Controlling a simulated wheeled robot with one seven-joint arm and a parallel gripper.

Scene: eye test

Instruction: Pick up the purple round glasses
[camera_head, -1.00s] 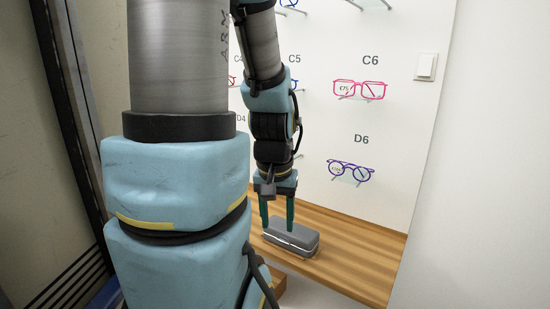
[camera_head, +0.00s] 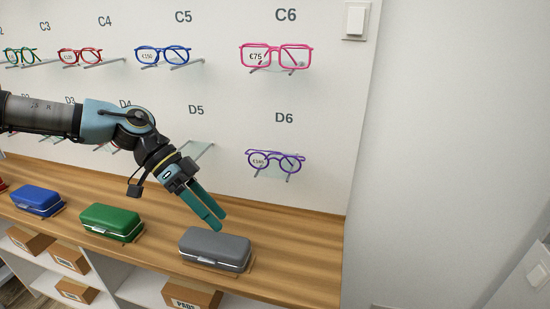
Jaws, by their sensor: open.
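The purple round glasses (camera_head: 275,162) rest on a small clear shelf on the wall under the label D6, with a price tag on one lens. My gripper (camera_head: 214,224) is open and empty, its teal fingers pointing down and to the right. It is left of and lower than the purple glasses, above the wooden counter (camera_head: 315,262) and just behind the grey case (camera_head: 215,248). It is apart from the glasses. Nothing hides the glasses.
Pink glasses (camera_head: 275,56) sit above at C6, blue glasses (camera_head: 163,55) at C5. The D5 shelf (camera_head: 198,150) is empty. Green (camera_head: 111,221) and blue (camera_head: 37,200) cases stand on the counter. A bare side wall (camera_head: 450,130) bounds the right.

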